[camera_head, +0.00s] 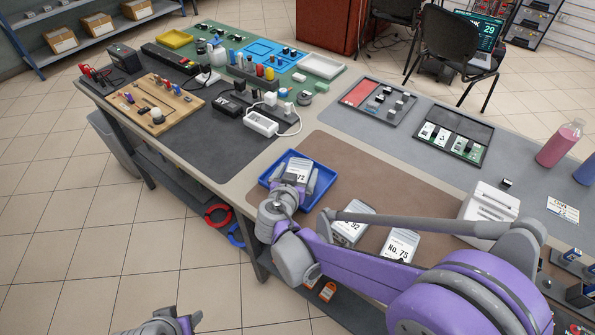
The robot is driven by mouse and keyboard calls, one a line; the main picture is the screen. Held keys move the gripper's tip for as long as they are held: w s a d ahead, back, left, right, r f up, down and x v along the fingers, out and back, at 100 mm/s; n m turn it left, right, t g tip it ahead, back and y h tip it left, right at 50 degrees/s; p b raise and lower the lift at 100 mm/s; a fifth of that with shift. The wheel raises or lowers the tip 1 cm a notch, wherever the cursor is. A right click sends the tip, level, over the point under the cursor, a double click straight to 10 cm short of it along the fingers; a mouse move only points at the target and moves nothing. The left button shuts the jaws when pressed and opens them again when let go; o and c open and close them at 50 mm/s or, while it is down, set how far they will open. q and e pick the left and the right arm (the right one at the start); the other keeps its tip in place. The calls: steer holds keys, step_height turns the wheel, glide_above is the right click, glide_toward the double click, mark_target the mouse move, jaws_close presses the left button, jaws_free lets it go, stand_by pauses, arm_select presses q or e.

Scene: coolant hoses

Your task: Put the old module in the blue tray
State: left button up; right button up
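The blue tray (264,183) lies on the brown mat near the table's front edge. A grey-white module (299,168) with a label reading about "72" is at the tray, between the fingers of my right gripper (296,182). The gripper hides its lower part, so I cannot tell whether the fingers press on it or whether it rests on the tray floor. Two more labelled modules, one ending in "92" (352,226) and "No. 75" (399,244), are on the mat to the right, partly behind my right arm. My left gripper (181,318) is open and empty, low over the floor.
A white device (489,209) stands right of the mat. Dark trays with small parts (453,134) lie behind it. Pink (560,145) and blue bottles stand at the right. A wooden board (155,104), a white power strip (260,123) and cables fill the left end.

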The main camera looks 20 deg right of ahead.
steer(key=shift+s+a+r, duration=0.1)
steer(key=shift+r, duration=0.15)
steer(key=p+v, duration=0.2)
steer(key=v, duration=0.9)
steer(key=shift+s+a, duration=0.1)
steer(key=shift+s, duration=0.05)
steer(key=shift+s+a, duration=0.1)
steer(key=shift+s, duration=0.1)
